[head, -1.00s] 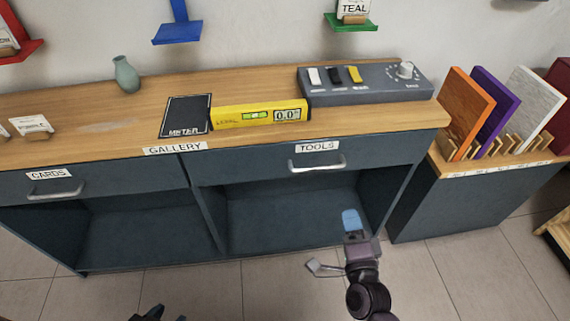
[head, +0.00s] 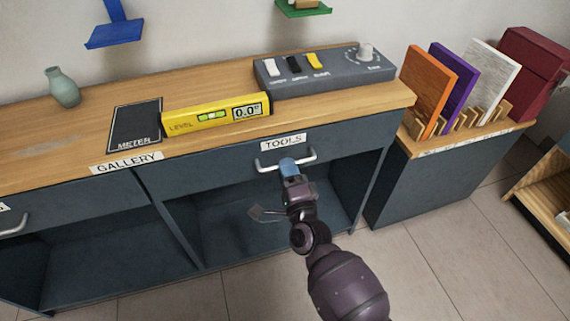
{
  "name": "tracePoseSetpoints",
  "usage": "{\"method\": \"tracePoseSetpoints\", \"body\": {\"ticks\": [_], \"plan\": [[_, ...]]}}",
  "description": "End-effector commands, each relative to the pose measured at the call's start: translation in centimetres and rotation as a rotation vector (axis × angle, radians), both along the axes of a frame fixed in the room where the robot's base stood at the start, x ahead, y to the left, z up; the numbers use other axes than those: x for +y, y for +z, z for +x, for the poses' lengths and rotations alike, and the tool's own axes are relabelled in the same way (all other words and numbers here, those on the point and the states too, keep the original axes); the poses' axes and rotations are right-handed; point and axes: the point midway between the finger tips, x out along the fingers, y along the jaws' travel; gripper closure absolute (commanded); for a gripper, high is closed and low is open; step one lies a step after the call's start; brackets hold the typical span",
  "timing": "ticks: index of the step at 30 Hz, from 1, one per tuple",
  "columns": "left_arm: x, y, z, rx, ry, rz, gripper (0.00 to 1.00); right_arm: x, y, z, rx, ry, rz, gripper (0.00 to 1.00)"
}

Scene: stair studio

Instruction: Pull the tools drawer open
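The tools drawer (head: 225,168) is a dark blue-grey front under the wooden top, with a white TOOLS label (head: 283,142) on its upper edge. It looks closed, flush with the cabinet. Its silver bar handle (head: 312,156) sits below the label. My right gripper (head: 272,190) is in front of the drawer, just below the handle. One blue-tipped finger overlaps the handle in the picture, and the other finger is spread well to the lower left, so the gripper is open. I cannot tell whether the blue tip touches the handle. My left gripper is out of view.
On the counter are a yellow level (head: 216,115), a black METER pad (head: 135,126), a grey switch box (head: 323,74) and a green vase (head: 62,87). Coloured panels (head: 428,90) stand in a rack at right. Open shelf space lies under the drawer; tiled floor is clear at right.

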Motion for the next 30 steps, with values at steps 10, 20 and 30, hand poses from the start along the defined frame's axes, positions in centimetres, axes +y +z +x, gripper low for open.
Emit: {"method": "tracePoseSetpoints", "body": {"ticks": [10,20,30], "plan": [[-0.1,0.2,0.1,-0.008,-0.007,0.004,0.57,0.5,0.3,1.7,0.001,-0.001,-0.001,0.64],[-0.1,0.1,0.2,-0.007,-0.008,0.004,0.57,0.5,0.3,1.7,0.000,-0.001,-0.001,0.82],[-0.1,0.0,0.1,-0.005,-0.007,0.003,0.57,0.5,0.3,1.7,0.000,0.000,-0.001,1.00]]}}
